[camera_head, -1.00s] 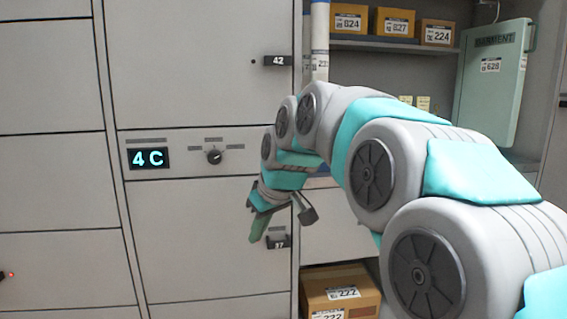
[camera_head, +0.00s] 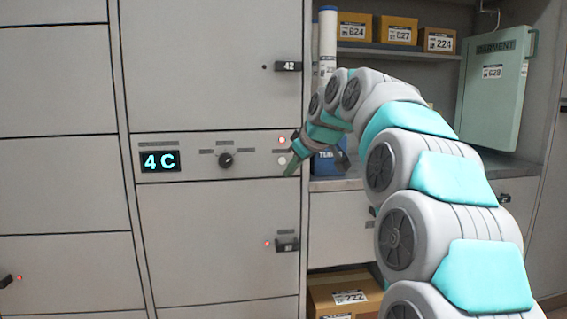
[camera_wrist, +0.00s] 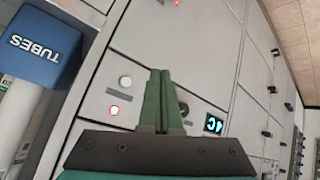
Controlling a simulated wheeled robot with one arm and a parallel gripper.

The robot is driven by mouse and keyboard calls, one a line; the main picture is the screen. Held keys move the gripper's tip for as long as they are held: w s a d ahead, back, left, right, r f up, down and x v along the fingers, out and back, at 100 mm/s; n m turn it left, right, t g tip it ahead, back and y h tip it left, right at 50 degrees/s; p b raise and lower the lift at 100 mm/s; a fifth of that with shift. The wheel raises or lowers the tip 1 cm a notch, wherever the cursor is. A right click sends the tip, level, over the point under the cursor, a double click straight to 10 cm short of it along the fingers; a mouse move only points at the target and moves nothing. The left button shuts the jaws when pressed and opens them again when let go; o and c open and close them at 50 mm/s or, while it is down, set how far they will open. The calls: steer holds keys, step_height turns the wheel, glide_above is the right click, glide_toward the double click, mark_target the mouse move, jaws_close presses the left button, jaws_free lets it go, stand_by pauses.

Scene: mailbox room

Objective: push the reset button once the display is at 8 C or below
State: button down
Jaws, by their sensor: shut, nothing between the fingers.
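The display (camera_head: 160,161) on the grey panel reads 4 C in cyan. A round white button (camera_head: 282,160), likely the reset button, sits at the panel's right end below a lit red lamp. The button also shows in the wrist view (camera_wrist: 125,82), left of my fingertips and clear of them. My gripper (camera_head: 289,171) has green fingers, pressed together and empty. Its tips are just below and right of the button in the head view; it also fills the wrist view's lower middle (camera_wrist: 160,74). Contact with the panel cannot be told.
A dark knob (camera_head: 226,160) sits between display and button. Locker handles (camera_head: 287,245) (camera_head: 288,66) stick out below and above the panel. A blue TUBES container (camera_wrist: 45,43) stands close on the right, beside my arm in the head view. Shelves with boxes (camera_head: 396,30) are further right.

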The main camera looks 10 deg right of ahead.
mark_target(285, 160)
steer(key=shift+w, duration=0.1)
steer(key=shift+w+p, duration=2.3)
steer(key=shift+w, duration=2.05)
steer(key=shift+w, duration=0.15)
steer(key=shift+w, duration=0.25)
steer(key=shift+w+p, duration=0.4)
steer(key=shift+p, duration=0.1)
steer(key=shift+s, duration=0.15)
steer(key=shift+s+b, duration=0.55)
steer(key=shift+s, duration=0.15)
